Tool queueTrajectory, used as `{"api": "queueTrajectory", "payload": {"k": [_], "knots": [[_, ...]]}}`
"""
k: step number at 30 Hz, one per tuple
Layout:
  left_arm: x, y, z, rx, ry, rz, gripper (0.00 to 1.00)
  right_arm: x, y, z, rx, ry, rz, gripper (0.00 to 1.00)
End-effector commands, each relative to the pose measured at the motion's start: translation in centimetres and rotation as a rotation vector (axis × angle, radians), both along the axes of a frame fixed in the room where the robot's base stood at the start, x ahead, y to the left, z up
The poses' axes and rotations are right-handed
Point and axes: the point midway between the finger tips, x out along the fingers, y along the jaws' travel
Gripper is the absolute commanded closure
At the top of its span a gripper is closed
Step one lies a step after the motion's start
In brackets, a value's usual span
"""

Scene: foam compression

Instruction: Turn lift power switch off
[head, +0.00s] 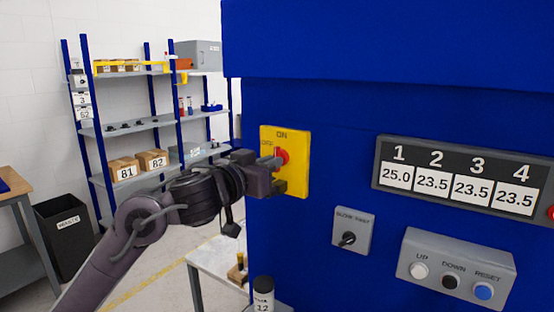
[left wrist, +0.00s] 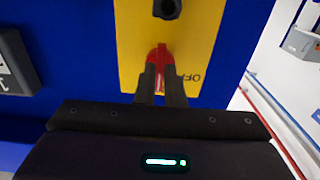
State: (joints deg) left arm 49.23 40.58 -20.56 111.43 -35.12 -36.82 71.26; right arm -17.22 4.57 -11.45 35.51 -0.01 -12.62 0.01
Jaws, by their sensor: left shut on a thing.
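The lift power switch is a yellow plate (head: 299,150) on the blue cabinet, marked ON at the top and OFF at the left, with a red knob (head: 283,156). My left gripper (head: 277,174) reaches the switch from the left, its fingers at the knob and hiding part of it. In the left wrist view the two dark fingers (left wrist: 161,92) are shut on the red knob (left wrist: 159,54), one on each side. The yellow plate (left wrist: 205,25) there shows the OFF label upside down. My right gripper is not in view.
The blue cabinet (head: 330,110) fills the right side. It carries a numbered display (head: 460,180), a small black selector switch (head: 350,236) and an UP/DOWN/RESET button box (head: 457,268). A bottle (head: 263,295) stands below the switch. Shelves (head: 150,123) stand behind at the left.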

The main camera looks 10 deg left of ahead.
Motion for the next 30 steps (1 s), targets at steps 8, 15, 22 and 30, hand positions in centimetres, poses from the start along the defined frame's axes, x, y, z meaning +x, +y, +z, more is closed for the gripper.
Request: {"api": "queueTrajectory", "payload": {"k": [8,15,22,30], "knots": [[0.0,0.0,0.0,0.0,0.001,0.0,1.0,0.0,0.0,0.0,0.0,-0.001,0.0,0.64],[0.0,0.0,0.1,-0.054,0.023,0.0,1.0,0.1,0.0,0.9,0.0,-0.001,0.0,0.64],[0.0,0.0,0.1,-0.156,0.06,0.0,1.0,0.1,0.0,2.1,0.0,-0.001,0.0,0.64],[0.0,-0.1,0.1,-0.268,0.1,-0.001,1.0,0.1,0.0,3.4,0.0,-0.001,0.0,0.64]]}}
